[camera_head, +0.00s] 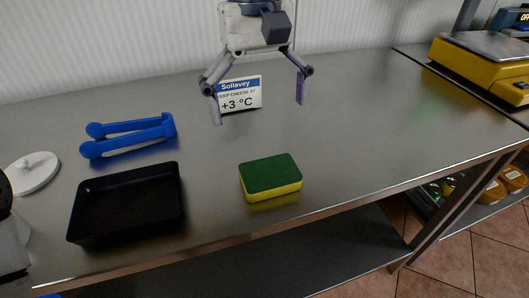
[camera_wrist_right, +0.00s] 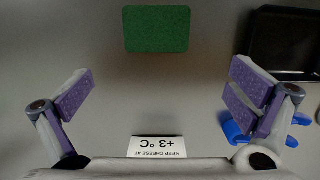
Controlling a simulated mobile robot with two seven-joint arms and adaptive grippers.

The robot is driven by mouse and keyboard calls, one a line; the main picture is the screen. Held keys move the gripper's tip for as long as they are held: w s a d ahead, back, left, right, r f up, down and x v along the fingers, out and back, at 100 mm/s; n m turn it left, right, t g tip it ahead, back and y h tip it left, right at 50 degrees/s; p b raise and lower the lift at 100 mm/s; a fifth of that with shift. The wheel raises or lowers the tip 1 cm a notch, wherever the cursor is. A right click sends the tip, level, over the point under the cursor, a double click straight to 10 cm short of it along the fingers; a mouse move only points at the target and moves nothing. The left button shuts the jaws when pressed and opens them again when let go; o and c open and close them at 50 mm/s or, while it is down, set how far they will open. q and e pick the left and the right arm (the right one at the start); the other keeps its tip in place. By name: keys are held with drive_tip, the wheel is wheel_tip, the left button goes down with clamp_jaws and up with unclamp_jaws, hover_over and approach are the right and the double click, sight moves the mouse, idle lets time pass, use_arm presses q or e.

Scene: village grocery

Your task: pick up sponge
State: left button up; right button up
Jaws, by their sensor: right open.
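A sponge (camera_head: 270,178) with a green top and yellow sides lies flat near the front edge of the steel table. In the right wrist view the sponge (camera_wrist_right: 156,29) shows its green face at the top middle. My right gripper (camera_head: 257,106) is open and empty above the table, behind the sponge and apart from it. Its two purple-padded fingers (camera_wrist_right: 166,92) are spread wide in the right wrist view, with the sponge beyond them. My left gripper's fingers do not show.
A small cheese sign (camera_head: 240,95) stands behind the right gripper. A black tray (camera_head: 128,228) and blue tongs (camera_head: 130,137) lie left of the sponge, with a white lid (camera_head: 33,172) farther left. A yellow scale (camera_head: 480,68) stands at back right. The table right of the sponge is clear.

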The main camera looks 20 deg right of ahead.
sight(270, 170)
drive_tip(key=s+f, duration=0.2)
drive_tip(key=f, duration=0.1)
drive_tip(key=shift+s+d+f, duration=0.1)
drive_tip(key=shift+s+f, duration=0.1)
drive_tip(key=shift+f, duration=0.05)
drive_tip(key=f, duration=0.4)
drive_tip(key=s+f, duration=0.1)
drive_tip(key=f, duration=0.2)
drive_tip(key=shift+d+f, duration=0.1)
drive_tip(key=shift+d, duration=0.1)
drive_tip(key=c, duration=0.7)
